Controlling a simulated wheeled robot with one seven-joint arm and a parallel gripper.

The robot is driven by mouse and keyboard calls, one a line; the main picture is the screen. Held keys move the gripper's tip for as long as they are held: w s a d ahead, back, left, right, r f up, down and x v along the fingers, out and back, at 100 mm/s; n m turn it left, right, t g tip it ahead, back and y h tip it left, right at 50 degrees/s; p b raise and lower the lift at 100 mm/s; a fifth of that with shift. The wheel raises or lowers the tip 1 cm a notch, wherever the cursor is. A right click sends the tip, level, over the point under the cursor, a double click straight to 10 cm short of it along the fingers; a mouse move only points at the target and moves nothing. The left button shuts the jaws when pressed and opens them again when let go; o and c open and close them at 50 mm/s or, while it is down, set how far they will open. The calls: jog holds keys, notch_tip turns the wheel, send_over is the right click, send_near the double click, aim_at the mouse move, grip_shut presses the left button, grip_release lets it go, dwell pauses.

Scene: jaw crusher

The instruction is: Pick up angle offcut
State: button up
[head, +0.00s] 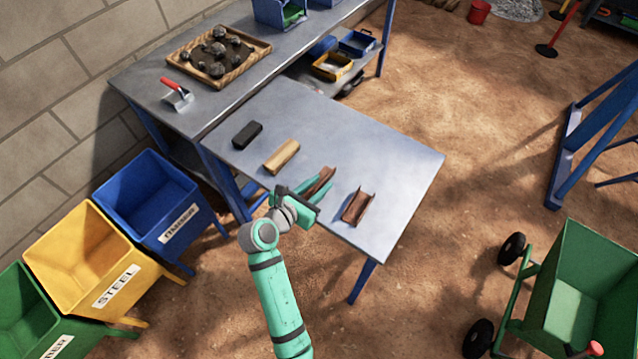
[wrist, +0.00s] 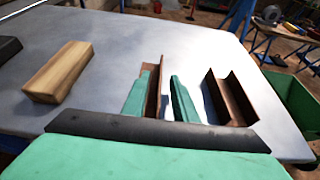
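The angle offcut (head: 324,178), a rusty brown L-shaped piece of metal, lies on the grey table near its front edge. In the wrist view the angle offcut (wrist: 154,88) stands between my two green fingers, close against the left finger; I cannot tell if they touch. A gap shows between it and the right finger. My gripper (head: 315,190) is open around it, low at the table. In the wrist view my gripper (wrist: 161,98) hides the offcut's near end.
A rusty channel piece (head: 357,207) lies just right of my gripper. A wooden block (head: 282,157) and a black block (head: 247,135) lie to the left. Blue (head: 150,200), yellow (head: 85,262) and green bins stand at left. A green cart (head: 585,285) stands at right.

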grip_shut()
jog(key=shift+r, duration=0.15)
